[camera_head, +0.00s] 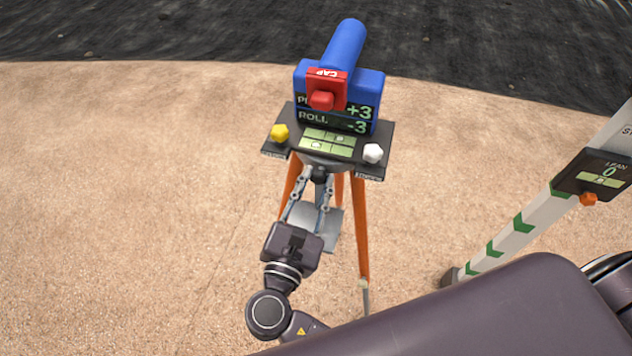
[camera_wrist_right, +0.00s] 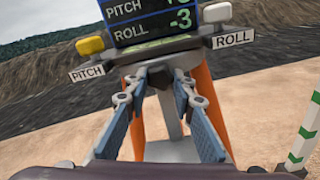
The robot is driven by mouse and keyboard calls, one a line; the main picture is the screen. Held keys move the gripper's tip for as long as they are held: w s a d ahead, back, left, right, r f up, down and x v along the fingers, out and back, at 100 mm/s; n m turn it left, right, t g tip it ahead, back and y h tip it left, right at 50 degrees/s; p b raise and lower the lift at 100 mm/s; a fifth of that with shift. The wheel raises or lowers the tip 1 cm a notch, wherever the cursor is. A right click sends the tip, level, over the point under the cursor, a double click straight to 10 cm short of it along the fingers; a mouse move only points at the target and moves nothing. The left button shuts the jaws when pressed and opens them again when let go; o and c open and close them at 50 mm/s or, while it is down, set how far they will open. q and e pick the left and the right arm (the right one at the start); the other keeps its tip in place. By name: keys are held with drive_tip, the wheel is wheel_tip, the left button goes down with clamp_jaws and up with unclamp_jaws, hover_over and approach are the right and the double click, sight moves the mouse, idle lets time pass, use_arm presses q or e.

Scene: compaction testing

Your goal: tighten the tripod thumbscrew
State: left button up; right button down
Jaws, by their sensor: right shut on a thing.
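The tripod (camera_head: 362,230) has orange legs and stands on sandy ground. Under its head plate is a small dark round knob, the thumbscrew (camera_head: 319,173). My right gripper (camera_head: 317,184) reaches up from below, its fingertips shut on the thumbscrew. My left gripper is not in view.
A yellow pitch knob (camera_head: 280,132) and a white roll knob (camera_head: 373,153) flank the plate. A green-and-white staff (camera_head: 508,235) with a lean readout of 0 (camera_head: 600,176) leans at the right. Open sand lies left; dark ground is behind.

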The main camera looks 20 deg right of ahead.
drive_tip(key=c, duration=1.6)
unclamp_jaws()
drive_tip(key=v, duration=1.2)
